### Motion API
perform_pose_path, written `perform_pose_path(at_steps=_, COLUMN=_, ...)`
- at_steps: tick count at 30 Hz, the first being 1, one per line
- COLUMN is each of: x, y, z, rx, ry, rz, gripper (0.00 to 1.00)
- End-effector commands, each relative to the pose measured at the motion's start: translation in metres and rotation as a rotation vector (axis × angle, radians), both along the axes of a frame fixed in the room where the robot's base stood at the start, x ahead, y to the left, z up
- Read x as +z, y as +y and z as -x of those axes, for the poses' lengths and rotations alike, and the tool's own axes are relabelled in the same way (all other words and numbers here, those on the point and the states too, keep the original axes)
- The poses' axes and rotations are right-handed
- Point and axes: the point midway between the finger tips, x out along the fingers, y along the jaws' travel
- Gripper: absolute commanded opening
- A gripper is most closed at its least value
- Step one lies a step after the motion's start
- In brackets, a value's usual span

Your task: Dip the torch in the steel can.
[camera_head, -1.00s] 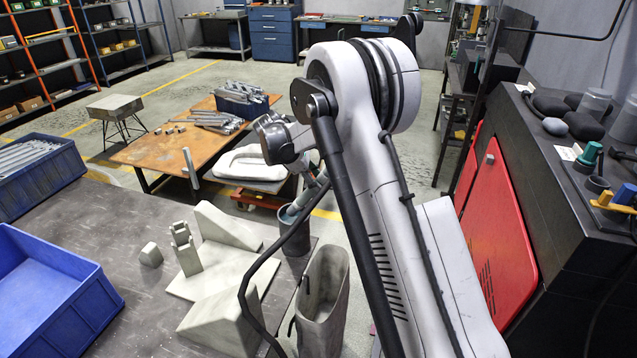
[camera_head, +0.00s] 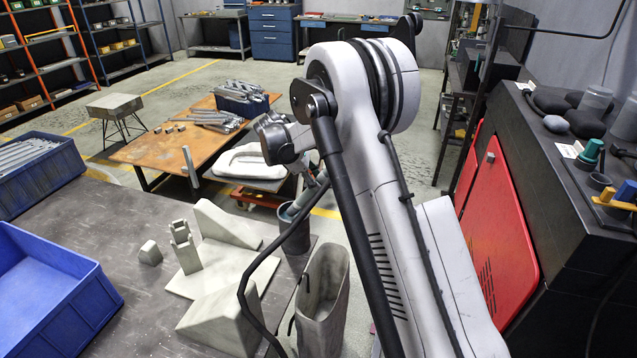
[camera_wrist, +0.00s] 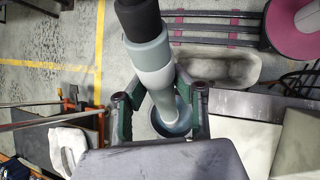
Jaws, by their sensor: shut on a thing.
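The torch (camera_wrist: 155,65) is a grey-teal cylinder with a black end, tilted, between the dark green fingers of my gripper (camera_wrist: 160,100). My gripper is shut on it. The steel can (camera_head: 292,242) is a dark upright cylinder at the table's right edge; its round rim shows in the wrist view (camera_wrist: 187,126). The torch's lower end overlaps the can's mouth and appears to be inside it; how deep I cannot tell. In the head view my arm hides most of the gripper and part of the torch (camera_head: 297,207).
A tall, oval-mouthed grey container (camera_head: 323,305) stands in front of the can. Pale blocks and a plate (camera_head: 200,282) lie to the left. A blue bin (camera_head: 60,320) is further left.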

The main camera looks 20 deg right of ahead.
Motion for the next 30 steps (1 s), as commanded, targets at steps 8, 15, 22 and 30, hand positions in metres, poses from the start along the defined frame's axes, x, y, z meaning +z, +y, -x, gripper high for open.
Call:
perform_pose_path(at_steps=8, x=-0.0029, y=-0.0001, z=-0.0001, rx=0.000, ry=0.000, rz=0.000, gripper=0.00)
perform_pose_path(at_steps=15, x=-0.0053, y=-0.0001, z=0.0000, rx=0.000, ry=0.000, rz=0.000, gripper=0.00)
perform_pose_path(at_steps=22, x=-0.0076, y=0.0000, z=0.0000, rx=0.000, ry=0.000, rz=0.000, gripper=0.00)
perform_pose_path(at_steps=30, x=-0.0103, y=-0.0001, z=-0.0001, rx=0.000, ry=0.000, rz=0.000, gripper=0.00)
